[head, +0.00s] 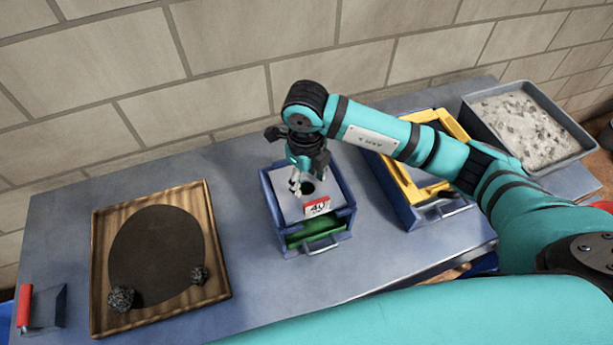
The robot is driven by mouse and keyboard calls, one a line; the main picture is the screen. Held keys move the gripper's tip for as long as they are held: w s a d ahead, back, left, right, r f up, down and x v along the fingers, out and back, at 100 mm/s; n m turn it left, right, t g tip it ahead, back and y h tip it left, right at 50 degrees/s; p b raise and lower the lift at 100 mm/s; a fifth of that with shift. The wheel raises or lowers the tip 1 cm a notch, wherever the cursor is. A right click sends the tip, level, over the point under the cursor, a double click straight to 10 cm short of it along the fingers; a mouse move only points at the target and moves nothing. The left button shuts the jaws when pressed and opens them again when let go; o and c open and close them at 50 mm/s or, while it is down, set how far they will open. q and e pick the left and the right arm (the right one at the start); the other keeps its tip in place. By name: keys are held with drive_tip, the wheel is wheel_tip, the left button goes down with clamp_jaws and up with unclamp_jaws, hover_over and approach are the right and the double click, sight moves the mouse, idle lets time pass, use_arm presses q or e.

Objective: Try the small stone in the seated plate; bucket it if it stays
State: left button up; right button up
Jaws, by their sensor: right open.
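My right gripper (298,186) is open, pointing down over the grey plate (287,206), which sits on top of the blue box (268,198). The plate has a dark round hole and a red and white label (317,207) reading 40. The fingertips are beside the hole and partly cover it; I cannot tell whether a stone is in it. My left gripper is out of view.
A green drawer (314,232) shows in the box front. A yellow-framed blue unit (440,200) stands to the right, partly behind my right arm. A grey bin of rubble (530,128) is at the far right. A red-handled tool (25,305) lies at the left.

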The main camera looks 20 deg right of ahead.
wheel_tip(320, 180, up, 12)
idle(0.6)
drive_tip(key=shift+a, duration=0.1)
idle(1.0)
